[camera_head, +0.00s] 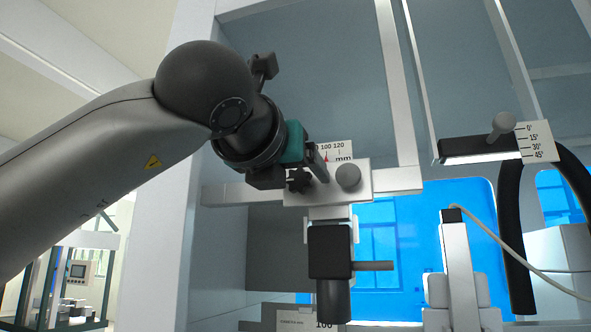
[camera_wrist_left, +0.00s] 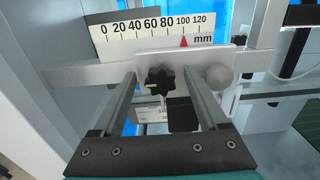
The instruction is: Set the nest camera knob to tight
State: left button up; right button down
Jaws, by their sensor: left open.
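A black star-shaped knob (camera_wrist_left: 160,81) sits on the front of a pale slider plate (camera_wrist_left: 190,59), with a grey round knob (camera_wrist_left: 217,77) to its right. In the head view the star knob (camera_head: 299,181) and round knob (camera_head: 348,176) show on the plate above a black camera body (camera_head: 330,251). My left gripper (camera_head: 298,172) is open at the plate. In the wrist view its fingers (camera_wrist_left: 161,90) stand either side of the star knob with gaps; I cannot tell whether the tips reach past it. No tight or loose marking shows. My right gripper is not in view.
A millimetre scale (camera_wrist_left: 150,28) stands behind the plate; its red pointer (camera_wrist_left: 183,42) is near 100. A horizontal rail (camera_head: 400,180) carries the plate. At the right are a black bar lamp (camera_head: 478,148) with an angle scale (camera_head: 538,141) and a pale upright post (camera_head: 458,270).

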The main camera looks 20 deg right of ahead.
pick_arm(q)
jog(key=shift+c, duration=0.3)
grip_shut()
dwell(0.3)
jog(key=shift+m, duration=0.4)
jog(key=m+b, duration=0.1)
jog(key=m, duration=0.1)
jog(key=shift+m, duration=0.4)
jog(key=m+b, duration=0.1)
jog(key=m, duration=0.3)
jog(key=shift+s+d+m, duration=0.1)
jog(key=shift+m, duration=0.2)
jog(key=m, duration=0.5)
jog(key=shift+f, duration=0.1)
jog(key=shift+d+m, duration=0.1)
jog(key=shift+m, duration=2.3)
jog(key=shift+f, duration=0.1)
